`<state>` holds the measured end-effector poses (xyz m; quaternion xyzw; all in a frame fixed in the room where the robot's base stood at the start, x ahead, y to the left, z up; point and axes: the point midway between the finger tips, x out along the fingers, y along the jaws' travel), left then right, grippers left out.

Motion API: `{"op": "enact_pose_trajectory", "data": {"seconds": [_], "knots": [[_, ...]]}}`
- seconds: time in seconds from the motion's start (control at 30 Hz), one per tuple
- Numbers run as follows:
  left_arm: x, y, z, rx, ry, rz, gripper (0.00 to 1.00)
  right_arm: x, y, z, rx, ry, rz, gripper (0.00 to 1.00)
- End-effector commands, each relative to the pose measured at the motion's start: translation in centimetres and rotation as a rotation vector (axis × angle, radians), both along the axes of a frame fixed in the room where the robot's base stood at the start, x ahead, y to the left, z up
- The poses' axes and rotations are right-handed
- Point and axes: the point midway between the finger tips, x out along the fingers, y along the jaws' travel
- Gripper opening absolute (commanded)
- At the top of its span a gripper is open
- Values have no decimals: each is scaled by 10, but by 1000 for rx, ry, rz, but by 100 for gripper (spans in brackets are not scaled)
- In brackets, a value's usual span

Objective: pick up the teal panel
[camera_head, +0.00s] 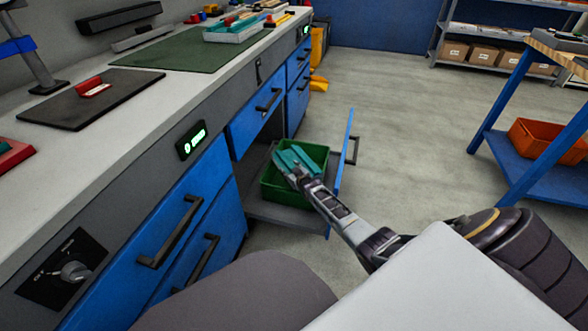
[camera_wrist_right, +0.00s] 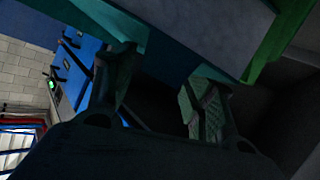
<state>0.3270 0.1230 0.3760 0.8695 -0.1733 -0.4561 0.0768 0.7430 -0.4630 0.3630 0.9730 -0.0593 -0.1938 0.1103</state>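The teal panel (camera_head: 287,158) is in a green crate (camera_head: 269,187), in an open lower bay of the blue workbench. My right gripper (camera_head: 296,172) reaches into the crate from the right, its fingers at the panel and partly overlapping it. In the right wrist view, the two dark fingers (camera_wrist_right: 165,78) stand apart, with a dark gap between them. Teal edges (camera_wrist_right: 112,22) show at the fingertips, beside a broad grey-blue surface. Whether the fingers touch the panel cannot be told. My left gripper is not in view.
An open blue door or drawer front (camera_head: 344,165) stands close to the right of the crate. The benchtop (camera_head: 90,158) above holds mats and trays. A blue table (camera_head: 545,180) with an orange bin (camera_head: 540,140) is at the right. The floor between is clear.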

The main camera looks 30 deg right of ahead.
Motion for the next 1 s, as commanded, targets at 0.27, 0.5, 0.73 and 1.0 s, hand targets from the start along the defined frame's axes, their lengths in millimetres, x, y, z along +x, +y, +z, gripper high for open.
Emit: {"op": "enact_pose_trajectory", "data": {"seconds": [0.27, 0.5, 0.73, 1.0], "knots": [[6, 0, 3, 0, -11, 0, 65, -4, 0, -7, 3, 13, -2, 10], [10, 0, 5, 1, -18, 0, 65, -3, 0, -5, 2, 10, -2, 10], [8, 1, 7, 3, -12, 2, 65, -3, 0, 0, 2, 9, -2, 10], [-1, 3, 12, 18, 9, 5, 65, -2, 0, 19, 1, 6, -1, 10]]}}
